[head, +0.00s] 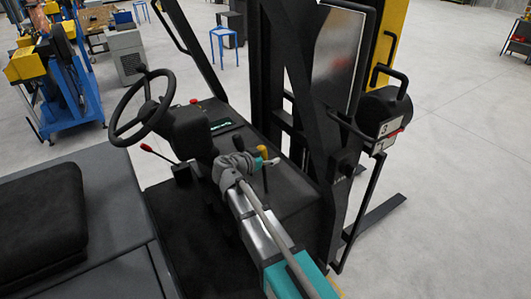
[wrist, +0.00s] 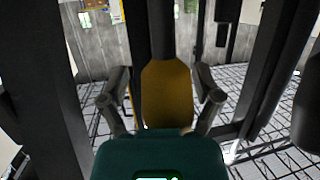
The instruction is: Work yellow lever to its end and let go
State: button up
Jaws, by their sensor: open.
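The yellow lever (head: 262,152) stands on the dark console of a forklift-like truck, right of the steering wheel. Its yellow knob (wrist: 167,92) fills the middle of the wrist view, with a dark shaft running up the picture from it. My gripper (wrist: 161,84) is open, with one grey finger on each side of the knob. A gap shows between each finger and the knob. In the head view my gripper (head: 268,160) is at the lever and partly covers it. The teal gripper body hides the bottom of the knob in the wrist view.
The steering wheel (head: 142,107) is left of my arm. A red-knobbed lever (head: 147,148) and a small red knob (head: 193,101) are nearby. The dark mast (head: 305,85) rises close behind the lever. A black seat (head: 42,228) is at lower left.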

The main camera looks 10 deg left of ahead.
jog(key=s+a, duration=0.4)
jog(key=s, duration=0.1)
jog(key=shift+s, duration=0.25)
dwell(0.4)
